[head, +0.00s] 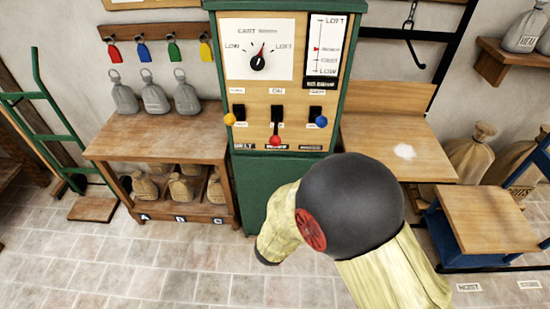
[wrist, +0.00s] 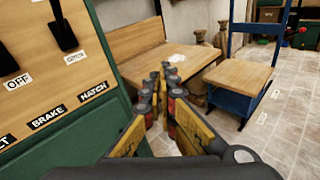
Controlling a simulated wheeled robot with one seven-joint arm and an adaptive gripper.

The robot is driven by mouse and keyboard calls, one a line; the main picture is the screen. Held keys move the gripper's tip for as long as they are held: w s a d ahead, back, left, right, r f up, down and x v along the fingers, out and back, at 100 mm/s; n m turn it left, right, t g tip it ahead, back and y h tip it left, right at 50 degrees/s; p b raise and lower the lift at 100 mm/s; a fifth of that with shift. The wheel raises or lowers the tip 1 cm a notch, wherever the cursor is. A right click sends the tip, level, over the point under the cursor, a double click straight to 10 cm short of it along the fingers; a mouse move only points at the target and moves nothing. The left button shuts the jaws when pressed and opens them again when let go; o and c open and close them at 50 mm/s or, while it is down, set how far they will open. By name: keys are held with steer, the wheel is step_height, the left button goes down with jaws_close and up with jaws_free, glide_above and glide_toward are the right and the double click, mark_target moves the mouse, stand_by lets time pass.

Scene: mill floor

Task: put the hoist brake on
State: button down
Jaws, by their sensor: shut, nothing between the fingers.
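The green control cabinet (head: 262,168) stands in the middle of the head view. The brake lever's red knob (head: 275,141) sits at the bottom of the middle black slot, under an "ON" label. The wrist view shows the BRAKE label (wrist: 48,117) and an OFF label (wrist: 17,81) above it; the red knob is not in that view. My gripper (wrist: 163,80) is shut and empty, to the right of the panel and apart from it, pointing toward the wooden bench. My arm hides the gripper in the head view.
A yellow knob (head: 230,119) is left of the brake lever and a blue knob (head: 321,121) right of it. A wooden bench (head: 395,150) stands right of the cabinet. A blue hoist frame with a wooden platform (head: 487,218) stands farther right. Shelves with sacks are left.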

steer(key=w+a+f+n+t+y, duration=0.1)
steer(key=w+a+n+t+y, duration=0.3)
steer(key=a, duration=0.5)
steer(key=w+a+f+n+t+y, duration=0.1)
steer(key=a+n+t+y, duration=0.3)
steer(key=a+n+y, duration=0.3)
steer(key=w+a+r+h+b, duration=0.1)
steer(key=w+r+b, duration=0.3)
steer(key=w, duration=0.3)
steer(key=shift+w+r+b, duration=0.4)
steer(key=shift+r, duration=0.45)
steer(key=shift+a, duration=0.1)
